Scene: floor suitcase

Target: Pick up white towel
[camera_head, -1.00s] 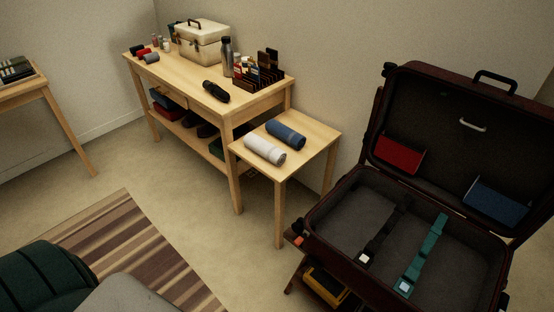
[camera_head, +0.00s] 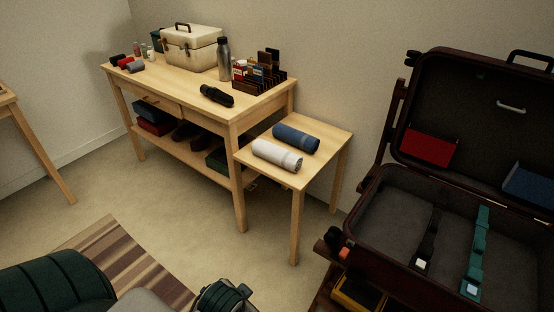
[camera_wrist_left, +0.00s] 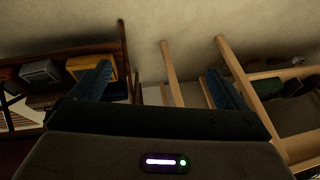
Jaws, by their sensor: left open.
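The white towel (camera_head: 277,155) is rolled up and lies on the small wooden side table (camera_head: 318,167), near its front left edge. A rolled blue towel (camera_head: 296,138) lies behind it, close alongside. My left gripper (camera_wrist_left: 160,85) is open and empty in the left wrist view, with its two blue-green fingers wide apart. Table legs (camera_wrist_left: 171,72) show beyond the fingers; the white towel does not show there. In the head view, part of my left arm is at the bottom, in front of and below the side table. My right gripper is not in view.
An open suitcase (camera_head: 372,200) on a stand is at the right, with straps inside. A longer wooden table (camera_head: 180,88) at the back left holds a case (camera_head: 192,48), a bottle (camera_head: 223,60) and other items. A striped rug (camera_head: 125,255) lies on the floor; floor before the side table is clear.

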